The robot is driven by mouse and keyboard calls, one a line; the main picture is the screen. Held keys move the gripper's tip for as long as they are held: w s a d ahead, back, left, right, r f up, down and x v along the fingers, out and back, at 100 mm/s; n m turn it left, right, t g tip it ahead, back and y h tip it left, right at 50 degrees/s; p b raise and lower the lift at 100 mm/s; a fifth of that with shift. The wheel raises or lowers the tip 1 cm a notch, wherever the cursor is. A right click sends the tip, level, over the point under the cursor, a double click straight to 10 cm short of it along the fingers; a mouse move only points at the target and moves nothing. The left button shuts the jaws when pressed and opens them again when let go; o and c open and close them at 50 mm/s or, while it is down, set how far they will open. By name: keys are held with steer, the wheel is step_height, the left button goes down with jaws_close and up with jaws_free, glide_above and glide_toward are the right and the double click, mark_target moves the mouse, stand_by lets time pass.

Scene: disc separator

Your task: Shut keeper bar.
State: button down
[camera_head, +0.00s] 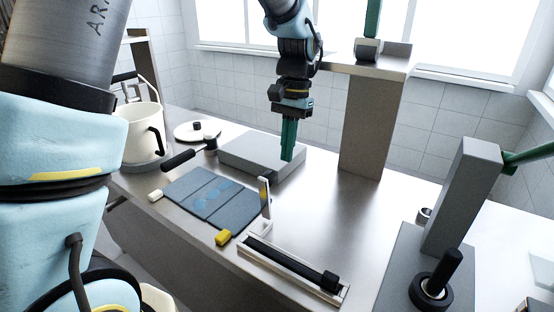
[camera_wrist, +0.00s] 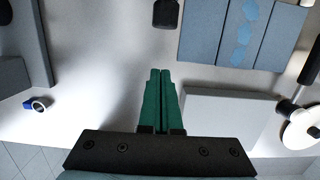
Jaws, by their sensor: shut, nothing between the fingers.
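My gripper (camera_head: 287,155) is shut and empty, its green fingers pointing down by the right end of a low grey box (camera_head: 250,152). In the wrist view the fingertips (camera_wrist: 159,72) are together, beside the box. I cannot tell for certain which part is the keeper bar. A thin upright bar (camera_head: 265,198) stands near the bench's front edge, right of the blue-grey panels (camera_head: 190,192). A long black bar (camera_head: 285,258) lies in a pale rail in front of it, with a black block at its right end. My gripper is apart from both.
A yellow block (camera_head: 223,238) sits at the panels' front corner. A black handle (camera_head: 180,160) lies left of the box. A grey post (camera_head: 463,195) and a black peg (camera_head: 446,268) stand at right. The steel bench between rail and tall block (camera_head: 370,125) is clear.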

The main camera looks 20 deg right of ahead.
mark_target(268, 195)
steer(key=s+a, duration=0.1)
steer(key=s+a+f+p, duration=0.1)
steer(key=a, duration=0.1)
steer(key=shift+s+a+f, duration=0.1)
steer(key=shift+a+f, duration=0.05)
steer(key=shift+a, duration=0.15)
stand_by(0.3)
